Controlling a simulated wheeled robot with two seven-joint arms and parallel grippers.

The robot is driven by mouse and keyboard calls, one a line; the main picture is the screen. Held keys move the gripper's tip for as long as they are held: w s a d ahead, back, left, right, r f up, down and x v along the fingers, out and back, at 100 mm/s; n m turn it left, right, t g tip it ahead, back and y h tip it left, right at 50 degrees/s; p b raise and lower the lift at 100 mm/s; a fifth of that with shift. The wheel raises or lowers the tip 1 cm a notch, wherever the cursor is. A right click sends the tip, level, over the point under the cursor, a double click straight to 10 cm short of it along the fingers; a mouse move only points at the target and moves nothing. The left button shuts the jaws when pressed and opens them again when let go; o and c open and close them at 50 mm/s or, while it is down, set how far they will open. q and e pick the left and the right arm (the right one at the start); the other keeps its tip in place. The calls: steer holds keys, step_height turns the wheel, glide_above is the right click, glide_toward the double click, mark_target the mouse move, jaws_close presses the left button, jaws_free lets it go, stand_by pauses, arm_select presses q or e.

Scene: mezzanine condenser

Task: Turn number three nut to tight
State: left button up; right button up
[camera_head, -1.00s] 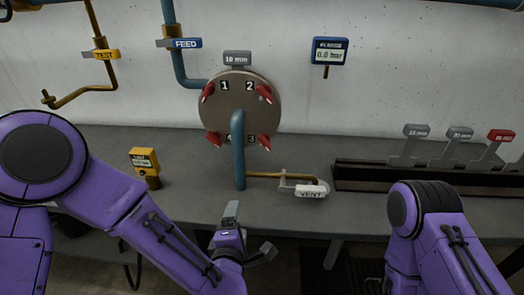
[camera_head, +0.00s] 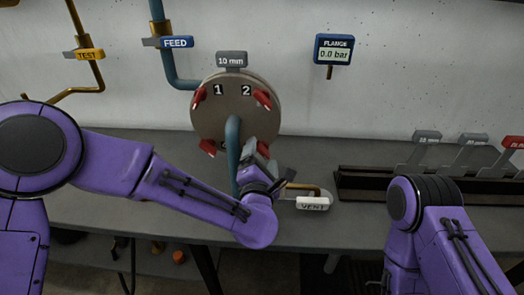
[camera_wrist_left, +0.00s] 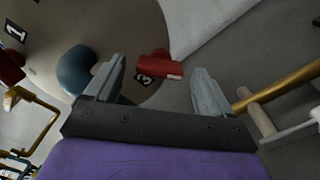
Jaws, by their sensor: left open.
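The round flange (camera_head: 236,108) stands upright with red nuts around its rim and a blue pipe (camera_head: 233,150) at its middle. Labels 1 and 2 mark the upper nuts, including the number two nut (camera_head: 263,99). My right gripper is out of view.
The white VENT handle (camera_head: 312,203) and its brass pipe are just right of my left gripper. A pressure display (camera_head: 333,49) reads 0.0 bar. FEED (camera_head: 176,42) and TEST (camera_head: 89,55) handles are left. A dark rack (camera_head: 375,185) holds tagged grey tools and a red one.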

arm_select(q)
steer(key=shift+w+d, duration=0.1)
steer(key=shift+w, duration=0.45)
steer(key=c, duration=1.1)
steer(key=shift+o, duration=0.2)
